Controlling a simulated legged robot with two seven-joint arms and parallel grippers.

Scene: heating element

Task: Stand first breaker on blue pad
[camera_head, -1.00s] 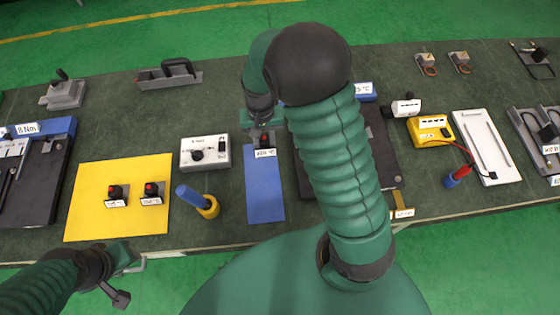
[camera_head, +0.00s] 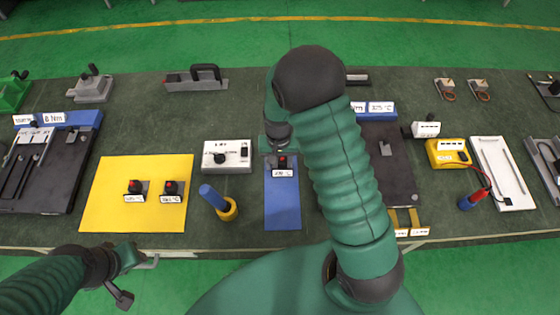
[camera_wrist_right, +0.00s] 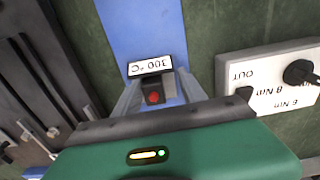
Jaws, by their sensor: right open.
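A blue pad (camera_head: 283,212) lies on the table in front of me. A small dark breaker (camera_head: 282,161) with a red button and a white label stands upright at its far end. In the right wrist view the breaker (camera_wrist_right: 154,92) has its label, reading 300 °C, on the blue pad (camera_wrist_right: 145,30) side. My right gripper (camera_head: 281,148) is low over it, open, with a finger on each side and gaps visible; my arm partly hides this in the head view. My left gripper (camera_head: 138,280) is open and empty at the lower left, off the table's front edge.
A yellow pad (camera_head: 110,205) holds two similar breakers (camera_head: 134,188). A white control box (camera_head: 227,156) and a blue-and-yellow tool (camera_head: 220,203) stand left of the blue pad. A dark plate (camera_head: 395,165) lies to its right, partly behind my arm.

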